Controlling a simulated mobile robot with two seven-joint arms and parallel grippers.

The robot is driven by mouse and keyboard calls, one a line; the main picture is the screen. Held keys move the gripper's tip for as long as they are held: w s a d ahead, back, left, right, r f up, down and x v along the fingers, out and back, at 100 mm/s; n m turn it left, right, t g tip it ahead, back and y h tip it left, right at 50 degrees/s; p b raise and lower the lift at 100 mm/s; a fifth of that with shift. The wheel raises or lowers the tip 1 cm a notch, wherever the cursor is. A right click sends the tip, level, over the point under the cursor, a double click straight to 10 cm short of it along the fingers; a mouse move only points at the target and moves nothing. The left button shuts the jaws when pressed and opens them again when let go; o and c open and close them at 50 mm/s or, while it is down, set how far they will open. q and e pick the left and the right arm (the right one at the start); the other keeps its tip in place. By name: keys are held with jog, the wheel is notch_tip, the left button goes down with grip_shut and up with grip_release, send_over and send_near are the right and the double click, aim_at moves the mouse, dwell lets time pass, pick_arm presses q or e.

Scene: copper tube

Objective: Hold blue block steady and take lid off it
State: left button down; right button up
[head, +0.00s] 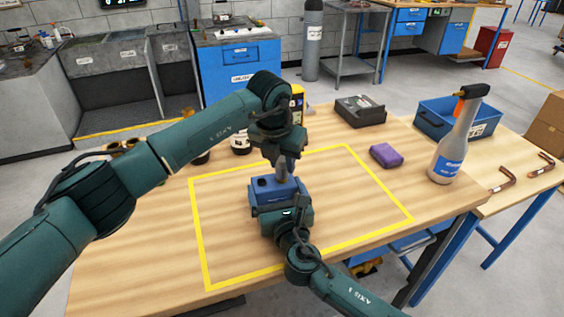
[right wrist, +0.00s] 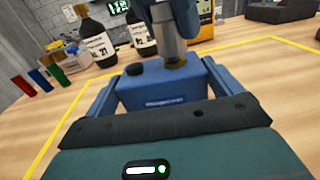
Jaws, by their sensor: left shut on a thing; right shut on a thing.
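The blue block (head: 264,185) stands upright on the wooden table inside the yellow outline. My right gripper (right wrist: 157,95) is shut on the block, one finger along each side. A grey metal cylinder (head: 282,165), seemingly the lid, stands above the block's top; its lower end (right wrist: 175,58) is brass-coloured. My left gripper (head: 281,153) comes from above and is shut on this cylinder. Whether the cylinder still touches the block is hard to tell.
A purple pack (head: 386,155), a spray bottle (head: 455,140) and a blue bin (head: 455,117) are to the right. Two copper tubes (head: 521,171) lie at the far right. Dark bottles (right wrist: 97,40) stand behind the block. The outlined area around the block is mostly clear.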

aim_at(282, 159)
pick_arm(q)
jog(key=shift+r, duration=0.8)
jog(key=shift+r, duration=2)
pick_arm(e)
jog(key=o, duration=1.1)
jog(key=shift+s, duration=0.1)
